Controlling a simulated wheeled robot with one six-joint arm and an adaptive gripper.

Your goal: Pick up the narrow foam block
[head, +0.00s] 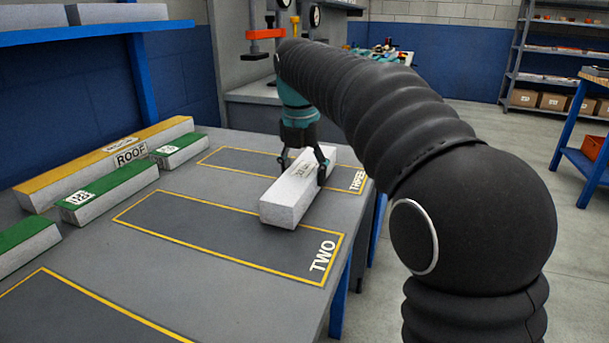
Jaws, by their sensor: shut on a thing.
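The block's far end is partly hidden behind the finger and arm. I cannot tell whether the block touches the table or is slightly raised.
A long yellow-topped block marked ROOF (110,160) lies at the table's left back. Green-topped blocks (110,190) lie in front of it. The outlined zone TWO (230,235) is largely bare. A blue shelf (80,35) hangs at the upper left.

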